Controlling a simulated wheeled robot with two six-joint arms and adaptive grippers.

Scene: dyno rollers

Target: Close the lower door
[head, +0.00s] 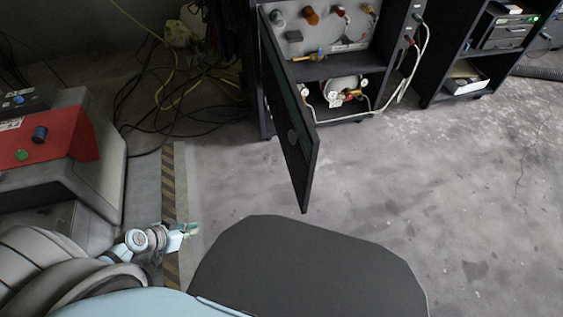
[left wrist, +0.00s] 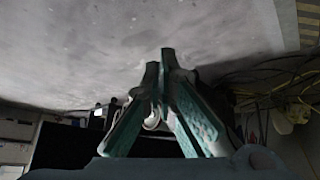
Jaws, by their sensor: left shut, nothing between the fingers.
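The lower door (head: 289,125) is a dark panel hinged at the left side of the black cabinet (head: 393,45). It stands open and swings out toward me, so the lower compartment with gauges and fittings shows. My left gripper (head: 192,229) is low at the left in the head view, to the left of the door and apart from it. In the left wrist view its teal fingers (left wrist: 164,62) meet at the tips with nothing between them. A dark panel (left wrist: 70,147) shows behind them there, partly hidden; I cannot tell if it is the door. My right gripper is not in view.
A red and grey machine (head: 60,150) stands at the left beside a yellow-black floor stripe (head: 172,195). Loose cables (head: 150,110) lie on the floor left of the cabinet. A white hose (head: 400,88) hangs at its right. The floor (head: 420,190) right of the door is clear.

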